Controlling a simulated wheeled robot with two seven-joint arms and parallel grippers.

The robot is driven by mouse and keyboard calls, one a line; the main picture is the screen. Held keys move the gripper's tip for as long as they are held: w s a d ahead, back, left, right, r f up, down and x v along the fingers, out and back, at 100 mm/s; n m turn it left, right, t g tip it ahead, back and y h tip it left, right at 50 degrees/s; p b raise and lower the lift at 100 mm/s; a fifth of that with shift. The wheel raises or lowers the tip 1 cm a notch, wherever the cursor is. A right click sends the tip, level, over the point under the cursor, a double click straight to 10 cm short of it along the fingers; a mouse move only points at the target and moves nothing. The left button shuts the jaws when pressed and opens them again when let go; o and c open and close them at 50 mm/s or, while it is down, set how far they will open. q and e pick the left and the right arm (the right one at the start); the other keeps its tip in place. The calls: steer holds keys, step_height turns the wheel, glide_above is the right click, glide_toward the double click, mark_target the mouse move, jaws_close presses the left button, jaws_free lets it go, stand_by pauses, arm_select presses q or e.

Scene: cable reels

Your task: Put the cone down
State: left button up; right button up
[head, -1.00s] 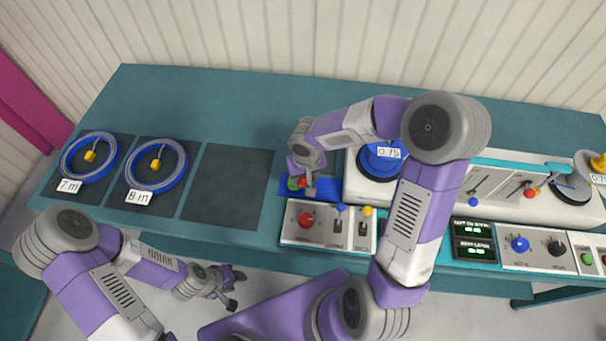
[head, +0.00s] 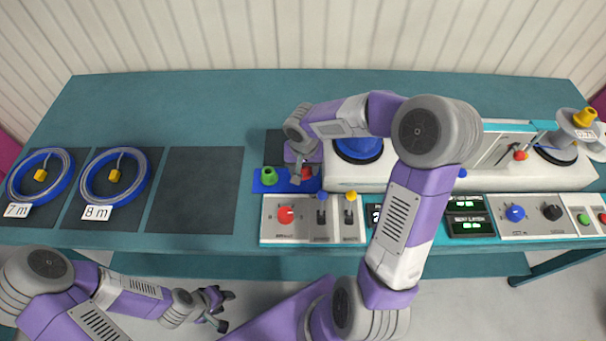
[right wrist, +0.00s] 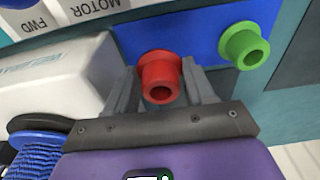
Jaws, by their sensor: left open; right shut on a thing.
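The red cone (right wrist: 160,77) is between the fingers of my right gripper (right wrist: 162,90) in the right wrist view. The gripper is shut on it, over the blue plate (right wrist: 200,25). I cannot tell whether the cone's base touches the plate. In the head view the red cone (head: 307,173) is partly hidden by the right gripper (head: 297,178). A green cone (head: 268,175) stands on the left part of the blue plate (head: 258,187); it also shows in the right wrist view (right wrist: 244,46). My left gripper (head: 222,310) is open and empty, below the table's front edge.
Two blue cable coils (head: 42,176) (head: 115,178) lie on dark mats at the left; a third mat (head: 195,190) is empty. The white machine (head: 345,180) stands right of the plate, with switch panels (head: 285,230) in front. A yellow cone (head: 585,117) sits far right.

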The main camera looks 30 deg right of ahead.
mark_target(304, 170)
steer(key=shift+f+b, duration=0.35)
steer(key=shift+f, duration=1.05)
steer(key=shift+f, duration=0.1)
steer(key=o, duration=0.6)
steer(key=shift+f, duration=0.1)
steer(key=o, duration=0.4)
steer(key=shift+o, duration=0.2)
steer(key=shift+r, duration=0.2)
steer(key=shift+r, duration=0.35)
steer(key=r+p, duration=0.1)
steer(key=r, duration=0.2)
steer(key=s+r+p, duration=0.1)
steer(key=r, duration=0.3)
steer(key=r+p, duration=0.1)
steer(key=r, duration=0.3)
steer(key=shift+s+a+r+p, duration=0.15)
steer(key=shift+a+p, duration=0.2)
